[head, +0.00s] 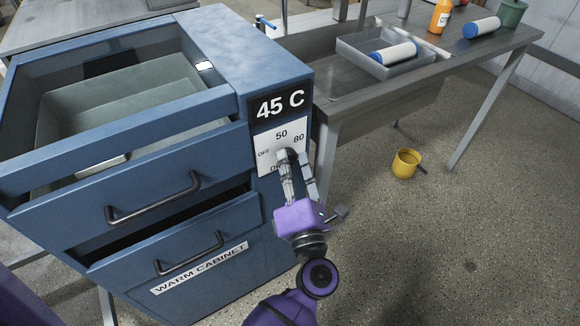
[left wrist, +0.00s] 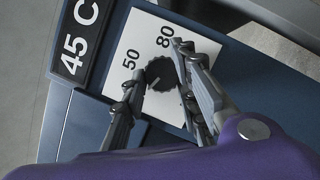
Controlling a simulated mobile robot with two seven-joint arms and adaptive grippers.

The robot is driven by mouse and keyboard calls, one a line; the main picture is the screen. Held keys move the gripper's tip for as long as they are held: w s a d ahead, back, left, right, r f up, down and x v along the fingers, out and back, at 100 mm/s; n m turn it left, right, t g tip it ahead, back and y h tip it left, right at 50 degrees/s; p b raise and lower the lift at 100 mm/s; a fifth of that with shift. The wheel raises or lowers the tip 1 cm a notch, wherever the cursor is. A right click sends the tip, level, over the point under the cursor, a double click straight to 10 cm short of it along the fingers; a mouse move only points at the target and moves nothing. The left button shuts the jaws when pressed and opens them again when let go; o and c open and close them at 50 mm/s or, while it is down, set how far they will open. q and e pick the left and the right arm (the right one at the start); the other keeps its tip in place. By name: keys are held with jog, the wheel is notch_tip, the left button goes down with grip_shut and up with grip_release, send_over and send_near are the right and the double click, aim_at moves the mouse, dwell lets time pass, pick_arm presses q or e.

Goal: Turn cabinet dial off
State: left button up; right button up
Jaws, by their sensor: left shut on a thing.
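The blue warm cabinet (head: 222,262) stands at the left in the head view. A white dial plate on its front, with marks OFF, 50 and 80, lies below a black 45 C display (head: 280,106). The dark round dial (left wrist: 160,75) shows in the left wrist view; its light pointer line slants toward the lower left of that picture. My left gripper (head: 295,165) is shut on the dial, one finger on each side of it. In the head view the fingers hide most of the dial. My right gripper is not in view.
Two cabinet drawers with dark handles (head: 155,200) stand partly open left of the dial. A grey metal table (head: 350,92) with a tray and bottles stands at the right. A yellow pot (head: 405,164) sits on the floor.

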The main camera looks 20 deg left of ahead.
pick_arm(q)
jog(key=shift+r, duration=0.45)
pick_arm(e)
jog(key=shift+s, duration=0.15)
pick_arm(q)
jog(key=o, duration=1)
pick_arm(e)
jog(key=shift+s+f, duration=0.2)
pick_arm(q)
jog(key=shift+f, duration=0.2)
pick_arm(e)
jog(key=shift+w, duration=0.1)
pick_arm(q)
jog(key=v, duration=1.2)
